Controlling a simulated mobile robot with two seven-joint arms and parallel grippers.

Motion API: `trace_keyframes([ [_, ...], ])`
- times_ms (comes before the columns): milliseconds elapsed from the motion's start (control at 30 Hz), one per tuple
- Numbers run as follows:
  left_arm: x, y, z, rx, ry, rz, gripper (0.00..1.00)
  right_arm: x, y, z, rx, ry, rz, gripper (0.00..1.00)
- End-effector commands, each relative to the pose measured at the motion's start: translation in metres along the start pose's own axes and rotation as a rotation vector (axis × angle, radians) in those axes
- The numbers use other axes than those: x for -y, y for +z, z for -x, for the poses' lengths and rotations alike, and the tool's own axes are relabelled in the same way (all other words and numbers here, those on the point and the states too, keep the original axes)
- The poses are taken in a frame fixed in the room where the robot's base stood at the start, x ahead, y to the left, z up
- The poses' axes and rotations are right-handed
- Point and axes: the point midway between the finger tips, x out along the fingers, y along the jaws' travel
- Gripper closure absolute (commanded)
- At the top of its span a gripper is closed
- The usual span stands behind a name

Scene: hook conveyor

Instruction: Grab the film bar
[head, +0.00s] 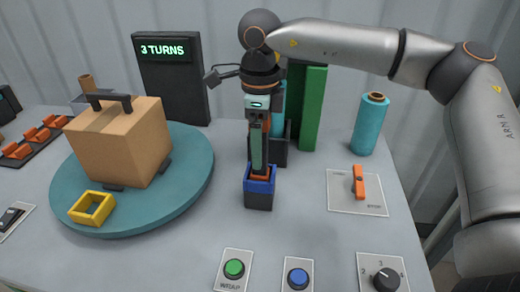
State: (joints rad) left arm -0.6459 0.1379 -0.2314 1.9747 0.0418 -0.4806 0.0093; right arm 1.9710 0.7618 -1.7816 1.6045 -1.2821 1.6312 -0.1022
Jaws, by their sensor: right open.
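My right gripper (259,168) hangs down near the middle of the head view, its arm coming in from the right. It points straight down over a small blue-rimmed dark block (259,200) on the table. It is open, though its fingers overlap from this angle. An orange piece (267,127) shows beside the fingers, and some orange shows just above the blue rim. I cannot tell clearly which part is the film bar, or whether the fingers touch it. A teal roll (280,97) and a green post (313,108) stand behind, partly hidden. My left gripper is not in view.
A carton (122,145) and a yellow frame (92,207) sit on the round turntable (190,180) at left. A display (168,65) reads "3 TURNS". Another teal roll (369,127) and an orange lever (358,182) are at right. Buttons and a dial (386,279) line the front.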

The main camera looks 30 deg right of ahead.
Motion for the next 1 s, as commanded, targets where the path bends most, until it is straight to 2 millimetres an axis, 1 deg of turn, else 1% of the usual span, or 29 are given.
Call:
trace_keyframes([
  [67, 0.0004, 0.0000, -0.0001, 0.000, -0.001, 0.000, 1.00, 0.0000, -0.0001, 0.0002, 0.000, 0.000, 0.000, 0.18],
  [800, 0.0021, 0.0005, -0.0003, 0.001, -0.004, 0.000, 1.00, 0.0000, 0.0000, 0.0009, 0.000, 0.000, 0.000, 1.00],
  [1000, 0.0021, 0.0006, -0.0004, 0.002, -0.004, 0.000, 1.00, -0.0001, 0.0001, 0.0010, 0.000, 0.000, 0.000, 1.00],
])
